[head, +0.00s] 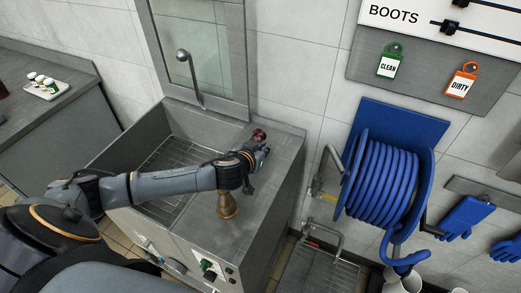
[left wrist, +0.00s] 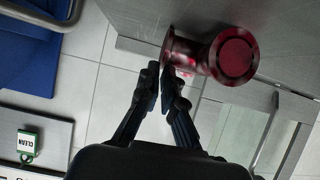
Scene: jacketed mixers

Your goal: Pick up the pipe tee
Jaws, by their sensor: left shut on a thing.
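The pipe tee (head: 258,135) is a small dark-red piece at the far end of my left arm in the head view, over the grey top of the sink unit. In the left wrist view the pipe tee (left wrist: 236,57) shows larger, mottled red and grey, with one round flanged end facing the camera. My left gripper (head: 263,151) is shut on it; in the left wrist view the fingertips (left wrist: 164,72) close at its left end. Whether the tee touches the surface below is hard to tell. My right gripper is out of view.
A brass fitting (head: 228,205) stands on the sink unit's grey top (head: 273,180), just below my left forearm. The sink basin (head: 165,160) is left, a glass panel (head: 200,50) behind. A blue hose reel (head: 382,180) hangs at right.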

